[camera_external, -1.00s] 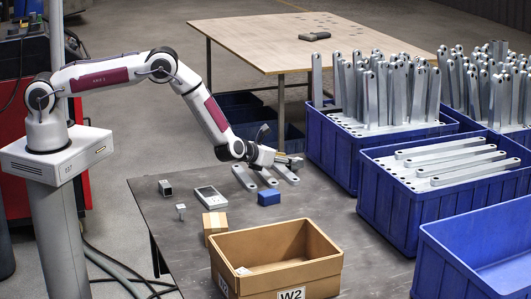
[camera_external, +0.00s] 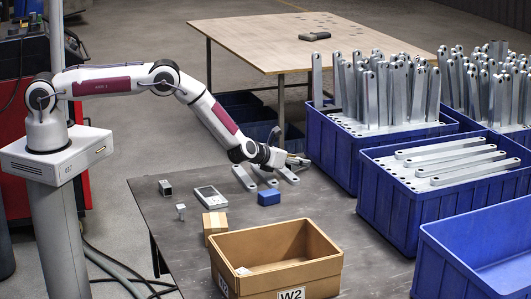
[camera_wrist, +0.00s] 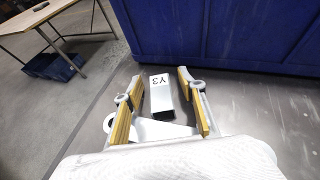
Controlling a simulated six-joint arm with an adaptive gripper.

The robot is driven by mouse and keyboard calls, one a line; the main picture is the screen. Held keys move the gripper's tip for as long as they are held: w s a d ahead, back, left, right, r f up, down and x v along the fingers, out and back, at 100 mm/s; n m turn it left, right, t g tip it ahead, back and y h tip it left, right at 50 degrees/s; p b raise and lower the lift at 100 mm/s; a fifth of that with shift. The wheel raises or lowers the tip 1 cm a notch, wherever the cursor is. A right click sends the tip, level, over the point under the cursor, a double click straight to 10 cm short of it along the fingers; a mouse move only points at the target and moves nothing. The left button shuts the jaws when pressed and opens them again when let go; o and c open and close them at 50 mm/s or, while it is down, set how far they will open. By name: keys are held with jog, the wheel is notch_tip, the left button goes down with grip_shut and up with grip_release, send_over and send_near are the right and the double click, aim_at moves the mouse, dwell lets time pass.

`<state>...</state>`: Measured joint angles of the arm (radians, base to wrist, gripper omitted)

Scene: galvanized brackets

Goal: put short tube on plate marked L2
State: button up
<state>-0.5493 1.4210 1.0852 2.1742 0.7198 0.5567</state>
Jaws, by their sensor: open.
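My gripper (camera_wrist: 159,80) is open in the wrist view, its yellow-padded fingers on either side of a short square metal tube (camera_wrist: 160,97) with a white label reading Y3. In the external view my gripper (camera_external: 297,160) is low over the far edge of the dark table, and I cannot make out this tube there. A small dark-ended square tube piece (camera_external: 165,188) stands at the table's left. Flat metal plates with rounded ends (camera_external: 244,178) lie below my gripper. I can read no L2 mark on any of them.
A cardboard box marked W2 (camera_external: 316,268) stands at the front. Blue crates of brackets (camera_external: 375,213) border the right side.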

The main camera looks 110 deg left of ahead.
jog(key=shift+c, duration=0.3)
grip_shut()
jog(key=shift+r, duration=0.15)
jog(key=shift+r, duration=4.85)
